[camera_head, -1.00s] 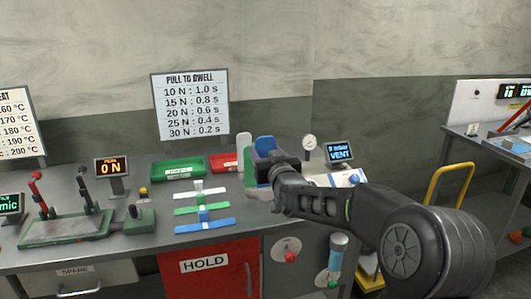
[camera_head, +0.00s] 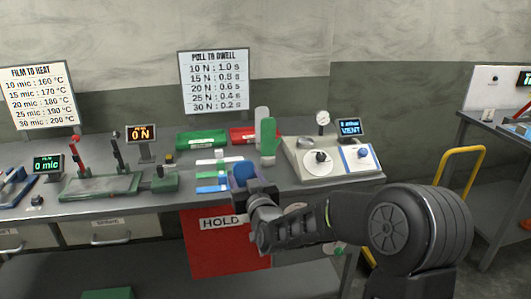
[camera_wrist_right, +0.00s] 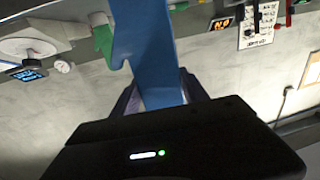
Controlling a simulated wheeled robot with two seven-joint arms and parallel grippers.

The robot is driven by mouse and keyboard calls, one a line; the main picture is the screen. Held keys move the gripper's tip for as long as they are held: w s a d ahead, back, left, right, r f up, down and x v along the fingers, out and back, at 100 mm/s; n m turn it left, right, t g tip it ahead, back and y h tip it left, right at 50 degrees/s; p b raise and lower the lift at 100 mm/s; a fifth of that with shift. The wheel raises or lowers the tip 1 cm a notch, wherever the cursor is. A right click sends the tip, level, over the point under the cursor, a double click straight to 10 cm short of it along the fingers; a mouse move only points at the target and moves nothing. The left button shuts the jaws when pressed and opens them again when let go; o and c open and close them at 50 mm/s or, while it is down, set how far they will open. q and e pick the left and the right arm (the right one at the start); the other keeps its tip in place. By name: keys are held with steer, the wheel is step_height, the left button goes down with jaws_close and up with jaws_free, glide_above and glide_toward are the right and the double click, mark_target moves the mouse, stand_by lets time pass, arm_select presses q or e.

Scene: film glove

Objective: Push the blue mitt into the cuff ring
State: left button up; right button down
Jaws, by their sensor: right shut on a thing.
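A blue mitt (camera_head: 242,174) is held in my right gripper (camera_head: 246,187) above the front part of the bench, in front of a green mitt. In the right wrist view the blue mitt (camera_wrist_right: 145,45) rises from between the fingers of my right gripper (camera_wrist_right: 163,95), which is shut on it. A pale machine (camera_head: 290,150) stands to the right of the gripper. It carries a round white plate with a dark centre (camera_head: 319,162), which may be the cuff ring; I cannot tell for certain. The mitt is apart from it. My left gripper is not in view.
The green mitt (camera_head: 268,142) and a pale mitt shape (camera_head: 261,120) stand upright behind the blue mitt. Green (camera_head: 202,140) and red (camera_head: 243,134) trays lie at the back. Coloured strips (camera_head: 213,175) lie to the left. A VENT display (camera_head: 349,129) and a gauge (camera_head: 323,118) stand on the right.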

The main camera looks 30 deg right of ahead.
steer(key=s+a+f+n+y, duration=0.1)
steer(key=s+a+f+y, duration=0.1)
steer(key=a+f, duration=0.5)
steer(key=s+a+f+n+y, duration=0.1)
steer(key=s+a+f, duration=0.1)
steer(key=a+f, duration=0.5)
steer(key=shift+s+a+f+y, duration=0.25)
steer(key=shift+s+f+y, duration=0.1)
steer(key=shift+y, duration=0.05)
